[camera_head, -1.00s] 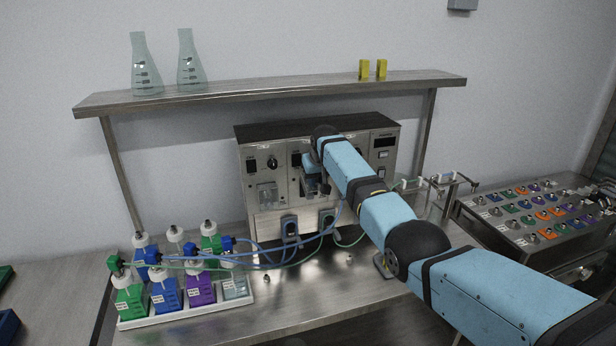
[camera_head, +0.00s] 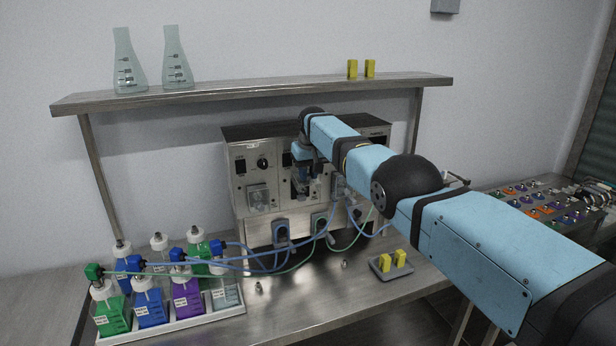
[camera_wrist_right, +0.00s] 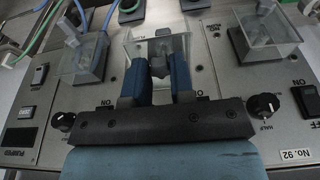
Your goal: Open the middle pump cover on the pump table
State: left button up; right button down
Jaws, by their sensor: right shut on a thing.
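The pump unit (camera_head: 236,185) is a grey metal box on the steel pump table (camera_head: 300,312), with a row of clear pump covers on its front. My right gripper (camera_head: 308,186) is in front of the middle of the unit, its wrist partly hiding it. In the right wrist view, my gripper's two blue fingers (camera_wrist_right: 157,72) are shut on the small grey tab of the clear middle pump cover (camera_wrist_right: 183,42). I cannot tell how far this cover is swung. The other clear covers stand to either side (camera_wrist_right: 268,35), (camera_wrist_right: 78,58). My left gripper is out of view.
A white tray (camera_head: 180,327) of coloured bottles stands at the left, with hoses running to the unit. A small grey tray (camera_head: 378,270) with yellow blocks is at front right. A shelf (camera_head: 260,93) with flasks and yellow blocks spans above.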

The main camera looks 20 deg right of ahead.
aim_at(309, 177)
jog(key=c, duration=1)
grip_release()
jog(key=shift+o, duration=0.2)
jog(key=shift+r+p, duration=0.6)
jog(key=shift+p, duration=0.05)
jog(key=shift+p+v, duration=0.95)
jog(key=shift+v, duration=0.05)
jog(key=b+v, duration=0.2)
jog(key=v, duration=0.8)
jog(key=shift+s+r+b, duration=0.25)
jog(key=shift+r+b, duration=0.05)
